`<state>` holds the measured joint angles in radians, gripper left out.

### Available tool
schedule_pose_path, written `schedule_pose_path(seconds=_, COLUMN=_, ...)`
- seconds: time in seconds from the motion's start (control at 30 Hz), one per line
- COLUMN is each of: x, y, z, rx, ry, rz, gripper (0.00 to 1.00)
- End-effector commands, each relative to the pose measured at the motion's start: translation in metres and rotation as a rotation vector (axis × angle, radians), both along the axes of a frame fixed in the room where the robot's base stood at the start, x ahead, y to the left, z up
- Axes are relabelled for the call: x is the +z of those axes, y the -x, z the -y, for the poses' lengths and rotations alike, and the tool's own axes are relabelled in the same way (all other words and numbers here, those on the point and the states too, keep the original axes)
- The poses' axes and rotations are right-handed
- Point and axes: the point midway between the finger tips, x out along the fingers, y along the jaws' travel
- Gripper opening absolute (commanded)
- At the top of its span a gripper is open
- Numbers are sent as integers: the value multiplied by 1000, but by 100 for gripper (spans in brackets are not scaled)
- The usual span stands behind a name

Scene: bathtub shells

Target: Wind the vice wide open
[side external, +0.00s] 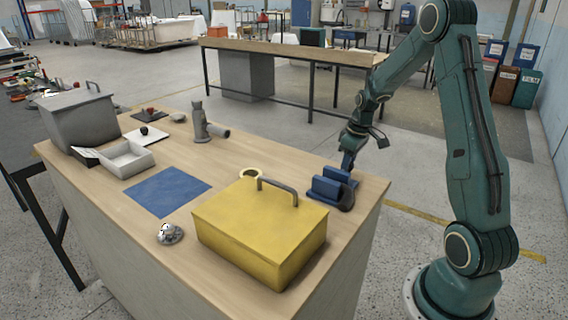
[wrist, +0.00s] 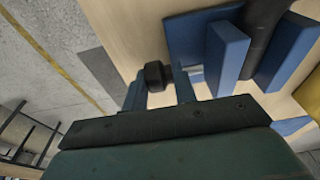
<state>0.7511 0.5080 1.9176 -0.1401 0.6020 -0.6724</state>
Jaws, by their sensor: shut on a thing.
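The blue vice (side external: 328,188) stands at the right end of the wooden workbench. In the wrist view its two upright jaws (wrist: 228,58) stand apart, with a dark cylinder (wrist: 263,35) between them. I cannot tell whether the cylinder touches both jaws. A dark round knob (wrist: 157,75) sits outside the left jaw, near a short pale screw. My gripper (wrist: 159,90) is shut on the knob, one finger on each side of it. In the side view my gripper (side external: 348,168) reaches down behind the vice, and the knob is hidden there.
A yellow toolbox (side external: 262,235) with a grey handle stands close in front of the vice. A blue mat (side external: 167,191), a white tray (side external: 125,160) and a grey box (side external: 78,120) are further left. The bench edge is close by the vice.

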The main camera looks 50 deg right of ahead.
Motion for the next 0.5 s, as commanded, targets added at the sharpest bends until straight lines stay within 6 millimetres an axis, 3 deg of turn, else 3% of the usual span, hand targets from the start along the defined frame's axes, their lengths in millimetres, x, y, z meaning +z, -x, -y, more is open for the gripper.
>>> schedule_pose_path(seconds=0.03, x=2, y=3, z=9, rx=-22, ry=19, rz=37, gripper=5)
schedule_pose_path(seconds=0.5, x=-1, y=9, z=10, rx=-22, ry=19, rz=402, gripper=5)
